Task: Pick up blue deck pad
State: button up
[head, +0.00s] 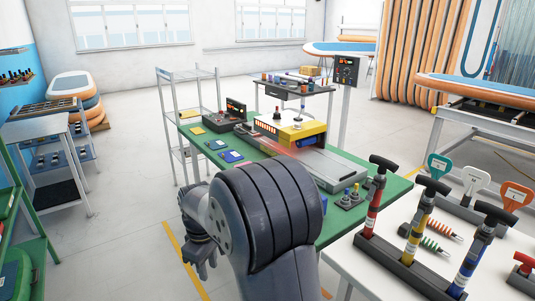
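My gripper (203,262) hangs low at the left of my dark arm, in front of the table's near left side and apart from the pads. Its fingers are small and seen at an angle, so their opening is unclear.
A yellow pad (197,130) lies behind the blue ones. A yellow-and-white machine (291,128) stands mid-table. A white table (395,277) with pump-like tools is at the near right. A metal shelf (170,112) stands at the table's left end. Floor is open on the left.

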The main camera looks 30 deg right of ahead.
aim_at(230, 156)
jog(key=i+z, duration=0.3)
jog(key=i, duration=0.15)
jog(key=i+j+z, duration=0.1)
jog(key=i+z, duration=0.25)
jog(key=i+j+z, duration=0.3)
jog(key=i, duration=0.2)
jog(key=i+j, duration=0.3)
jog(key=i, duration=0.2)
jog(key=i+j, duration=0.25)
jog(key=i, duration=0.3)
jog(key=i+j+z, duration=0.1)
jog(key=i+j, duration=0.2)
jog(key=i, duration=0.2)
